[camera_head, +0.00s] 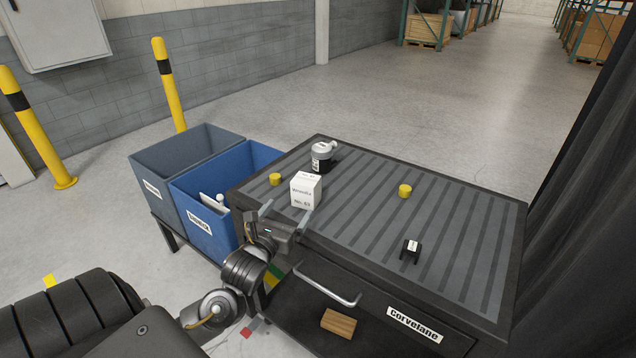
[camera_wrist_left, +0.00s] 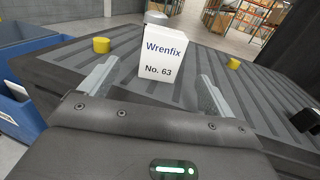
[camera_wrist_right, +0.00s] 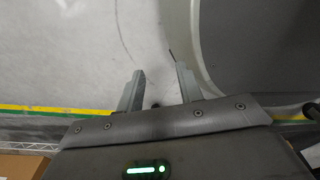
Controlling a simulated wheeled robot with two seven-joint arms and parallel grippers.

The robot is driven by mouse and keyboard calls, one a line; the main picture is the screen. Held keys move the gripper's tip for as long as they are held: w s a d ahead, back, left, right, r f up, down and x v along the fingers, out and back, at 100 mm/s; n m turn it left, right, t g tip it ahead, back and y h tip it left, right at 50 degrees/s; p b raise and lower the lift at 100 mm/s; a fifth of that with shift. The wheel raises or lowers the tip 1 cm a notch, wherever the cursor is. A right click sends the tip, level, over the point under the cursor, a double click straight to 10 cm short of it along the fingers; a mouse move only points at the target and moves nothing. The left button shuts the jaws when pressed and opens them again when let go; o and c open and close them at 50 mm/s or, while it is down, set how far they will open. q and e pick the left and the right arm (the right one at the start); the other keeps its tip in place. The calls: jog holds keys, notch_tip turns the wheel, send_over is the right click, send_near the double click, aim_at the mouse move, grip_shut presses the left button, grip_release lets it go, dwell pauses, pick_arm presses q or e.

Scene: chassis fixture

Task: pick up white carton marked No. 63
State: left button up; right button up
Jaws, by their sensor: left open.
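The white carton (camera_head: 306,190) stands upright on the ribbed dark worktop, near its left front edge. In the left wrist view the carton (camera_wrist_left: 160,55) shows the print "Wrenfix" and "No. 63" on its facing side. My left gripper (camera_head: 286,214) is open just in front of the carton, at the worktop's near edge. Its fingers point at the carton from either side, with the carton still beyond the fingertips. My right gripper (camera_wrist_right: 160,70) is open and empty over the floor; it does not show in the head view.
Yellow cylinders (camera_head: 275,179) (camera_head: 405,190), a grey device (camera_head: 322,155) and a small black block (camera_head: 411,250) stand on the worktop (camera_head: 460,220). A blue bin (camera_head: 200,225) and a grey bin (camera_head: 165,165) are at the left. A drawer handle (camera_head: 325,290) juts out in front.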

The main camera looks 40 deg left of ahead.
aim_at(301, 193)
pick_arm(q)
jog(key=shift+w, duration=0.6)
jog(key=shift+w+a+r, duration=0.15)
jog(key=shift+w+a, duration=0.05)
jog(key=shift+w, duration=0.3)
jog(key=shift+w+a+r, duration=0.1)
jog(key=shift+w+a, duration=0.1)
jog(key=shift+w, duration=0.3)
jog(key=x, duration=0.2)
jog(key=shift+w+f+p, duration=0.2)
jog(key=shift+w+p, duration=0.1)
jog(key=shift+p, duration=0.05)
jog(key=shift+w, duration=0.2)
jog(key=shift+w+r, duration=0.1)
jog(key=p+x, duration=0.1)
jog(key=x, duration=0.4)
pick_arm(e)
jog(key=shift+s+r, duration=0.2)
jog(key=shift+r, duration=0.3)
jog(key=shift+s+r, duration=0.2)
jog(key=shift+r, duration=0.3)
pick_arm(q)
jog(key=shift+c, duration=0.4)
